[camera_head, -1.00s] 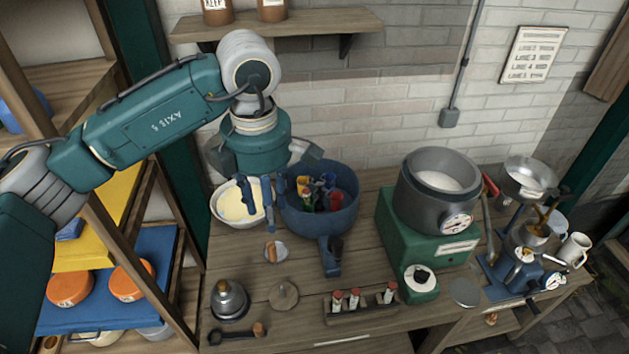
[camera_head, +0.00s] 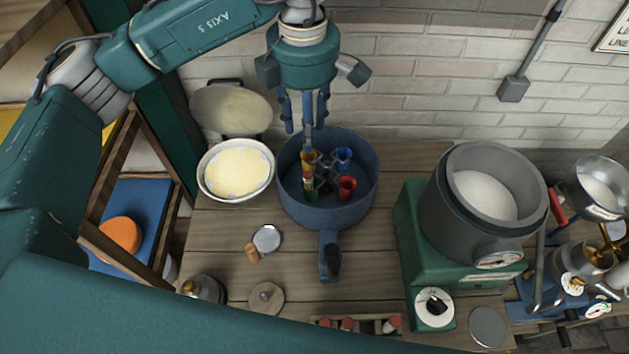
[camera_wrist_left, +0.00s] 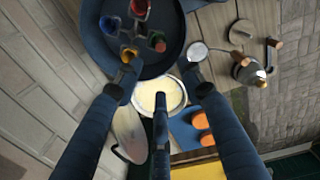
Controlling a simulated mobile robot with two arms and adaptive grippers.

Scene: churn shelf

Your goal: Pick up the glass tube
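Several small red-topped tubes (camera_head: 346,324) stand in a wooden rack (camera_head: 370,326) at the lower edge of the head view; I cannot tell which is the glass tube. My left gripper (camera_head: 306,135) is high above the back of the blue pan (camera_head: 328,215), well away from the rack. Its fingers are spread and empty; they also show in the wrist view (camera_wrist_left: 160,80). The pan holds a yellow cup (camera_head: 309,158), a blue cup (camera_head: 343,155), a red cup (camera_head: 347,187) and a green one (camera_head: 309,188). A white-and-red piece shows by the yellow cup. My right gripper is out of view.
A white bowl (camera_head: 209,186) with pale yellow contents is left of the pan. A green machine (camera_head: 410,230) with a grey pot (camera_head: 450,200) stands right. A small dish (camera_head: 267,238) and wooden disc (camera_head: 266,299) lie in front. My teal arm covers the lower left.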

